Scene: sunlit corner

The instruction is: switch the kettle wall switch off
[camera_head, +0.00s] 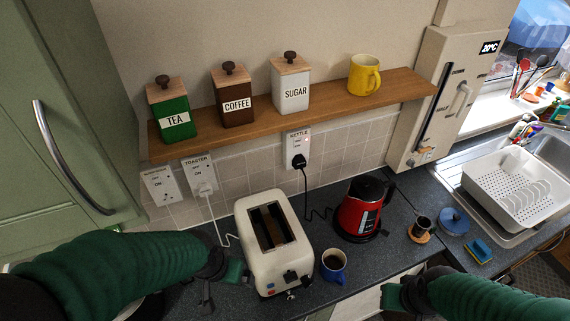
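The kettle wall switch (297,144) is a white plate labelled KETTLE on the tiled wall, just under the shelf. A black plug sits in its lower part, and a small reddish mark shows near its top right. The rocker's position is too small to tell. The red kettle (357,214) stands on the counter below, to the right, with its black cord leading up to the plug. My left gripper (208,296) is low over the counter, left of the toaster. My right gripper (392,299) is low at the counter's front edge. Both are far from the switch, and their finger openings are unclear.
The wooden shelf (330,98) above holds three canisters and a yellow mug (364,75). A toaster (274,246) and a blue mug (333,264) stand below the switch. TOASTER (199,174) and another switch plate (161,186) are left. A wall-mounted unit (440,90) is right.

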